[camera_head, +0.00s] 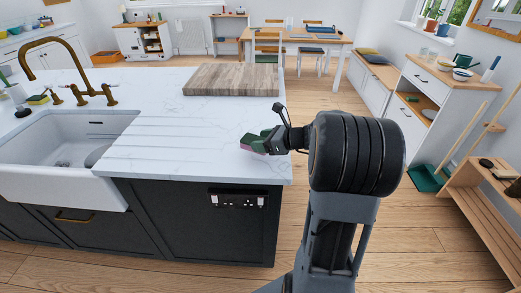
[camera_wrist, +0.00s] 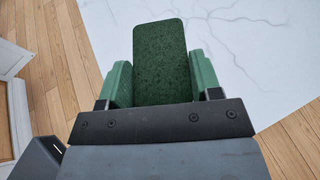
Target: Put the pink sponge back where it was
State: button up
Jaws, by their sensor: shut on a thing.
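The pink sponge (camera_head: 248,146) is held at the end of my gripper (camera_head: 262,138), over the right part of the white marble counter (camera_head: 190,135). The sponge shows a dark green face in the wrist view (camera_wrist: 161,50). There my gripper's green fingers (camera_wrist: 161,82) are shut on its two sides. Its pink side is hidden in the wrist view and shows only as a small strip in the head view. I cannot tell whether it touches the counter.
A white sink (camera_head: 60,145) with a brass tap (camera_head: 62,45) is at the left. A yellow-green sponge (camera_head: 38,99) lies behind it. A wooden board (camera_head: 232,78) lies at the counter's back. The counter between sink and board is clear.

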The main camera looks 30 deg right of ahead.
jog(key=f, duration=0.1)
jog(key=w+f, duration=0.1)
jog(key=f, duration=0.1)
jog(key=shift+a+f, duration=0.1)
jog(key=shift+f, duration=0.5)
jog(key=shift+f+b, duration=0.15)
jog(key=shift+b, duration=0.2)
jog(key=o, duration=0.9)
